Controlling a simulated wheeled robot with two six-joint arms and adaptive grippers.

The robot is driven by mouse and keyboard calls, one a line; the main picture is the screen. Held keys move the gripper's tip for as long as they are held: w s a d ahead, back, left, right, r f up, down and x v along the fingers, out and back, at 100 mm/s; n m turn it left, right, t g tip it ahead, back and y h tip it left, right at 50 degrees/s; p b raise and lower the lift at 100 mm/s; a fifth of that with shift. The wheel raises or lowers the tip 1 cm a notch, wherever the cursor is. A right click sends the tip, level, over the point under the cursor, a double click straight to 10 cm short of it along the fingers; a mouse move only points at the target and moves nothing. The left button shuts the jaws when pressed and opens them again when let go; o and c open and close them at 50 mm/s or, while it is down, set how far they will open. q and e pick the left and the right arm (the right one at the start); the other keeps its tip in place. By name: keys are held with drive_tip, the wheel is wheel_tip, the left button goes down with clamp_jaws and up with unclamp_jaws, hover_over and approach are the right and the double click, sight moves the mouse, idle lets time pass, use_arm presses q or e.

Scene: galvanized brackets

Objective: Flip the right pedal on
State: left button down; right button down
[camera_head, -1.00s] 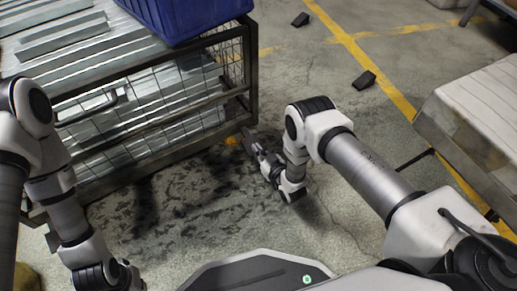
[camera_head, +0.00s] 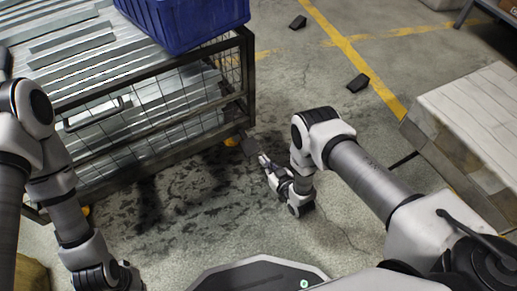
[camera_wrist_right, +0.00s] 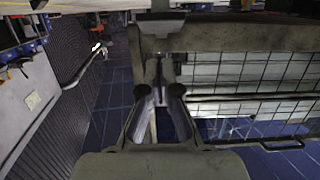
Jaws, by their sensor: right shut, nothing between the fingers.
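A small dark plate that looks like the right pedal (camera_head: 249,147) sticks out low at the near right corner of the metal cart (camera_head: 246,90), beside an orange caster part (camera_head: 232,141). My right gripper (camera_head: 262,158) is shut and empty, low over the floor, its tips pointing at the plate and a little short of it. In the right wrist view, the shut fingers (camera_wrist_right: 159,75) point at a dark part (camera_wrist_right: 160,30) under the cart's frame. Whether they touch it I cannot tell. My left arm is at the left; its gripper is out of view.
A blue crate (camera_head: 185,22) stands on the cart above metal profiles. A pallet-like stack (camera_head: 470,125) is at the right. Two dark blocks (camera_head: 358,82) lie on the floor near yellow lines. The stained floor before the cart is clear.

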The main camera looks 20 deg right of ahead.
drive_tip(key=shift+s+d+f+p, duration=0.1)
drive_tip(key=shift+s+d+p, duration=0.2)
drive_tip(key=shift+s, duration=0.75)
drive_tip(key=shift+s+d+p, duration=0.15)
drive_tip(key=shift+s+d, duration=0.1)
drive_tip(key=shift+s, duration=0.75)
